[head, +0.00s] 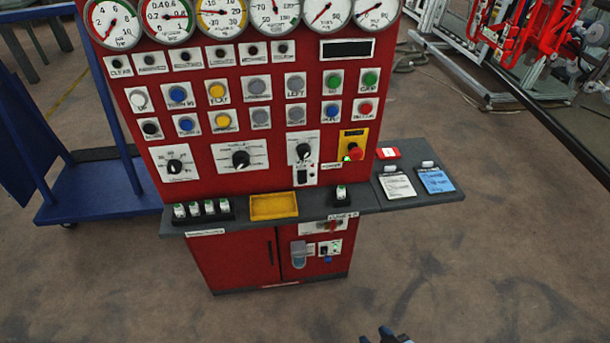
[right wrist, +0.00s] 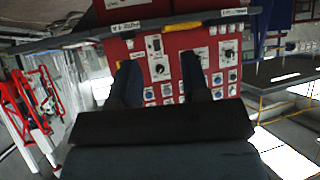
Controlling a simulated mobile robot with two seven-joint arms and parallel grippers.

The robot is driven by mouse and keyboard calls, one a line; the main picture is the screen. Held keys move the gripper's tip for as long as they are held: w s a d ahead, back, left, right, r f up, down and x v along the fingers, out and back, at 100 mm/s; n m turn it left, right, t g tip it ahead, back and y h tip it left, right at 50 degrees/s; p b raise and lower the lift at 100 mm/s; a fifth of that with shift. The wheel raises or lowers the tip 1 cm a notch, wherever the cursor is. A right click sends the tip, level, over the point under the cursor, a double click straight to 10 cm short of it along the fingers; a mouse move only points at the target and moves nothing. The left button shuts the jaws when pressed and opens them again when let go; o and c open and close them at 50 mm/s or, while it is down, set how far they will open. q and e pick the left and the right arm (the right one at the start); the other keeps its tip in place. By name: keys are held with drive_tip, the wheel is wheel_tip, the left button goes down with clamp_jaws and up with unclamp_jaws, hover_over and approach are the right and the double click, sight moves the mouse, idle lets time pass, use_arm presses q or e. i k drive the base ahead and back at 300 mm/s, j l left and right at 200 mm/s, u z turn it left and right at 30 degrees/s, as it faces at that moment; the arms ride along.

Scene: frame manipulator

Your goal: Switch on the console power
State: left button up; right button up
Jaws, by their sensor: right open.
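The red console (head: 240,185) stands upright in the middle of the head view. On its face are gauges, rows of coloured buttons and several black rotary knobs, such as one at the centre (head: 241,159). A small black switch (head: 303,174) sits under the right knob, beside a red emergency button (head: 355,152) on a yellow plate with a green light. Labels are too small to read surely. My right gripper (head: 387,335) shows at the bottom edge, in front of the console and apart from it. In the right wrist view its fingers (right wrist: 161,80) are open and empty, with the console beyond.
A grey shelf (head: 275,219) juts from the console, carrying a yellow tray (head: 273,206), small green-and-white items and two clipboards (head: 436,180). A lower panel (head: 330,250) has more controls. A blue cart (head: 95,190) stands left. The floor in front is clear.

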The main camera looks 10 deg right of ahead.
sight(301, 174)
drive_tip(key=i+j, duration=0.15)
drive_tip(key=i, duration=0.35)
drive_tip(key=i+j, duration=0.2)
drive_tip(key=i, duration=0.25)
drive_tip(key=z, duration=0.05)
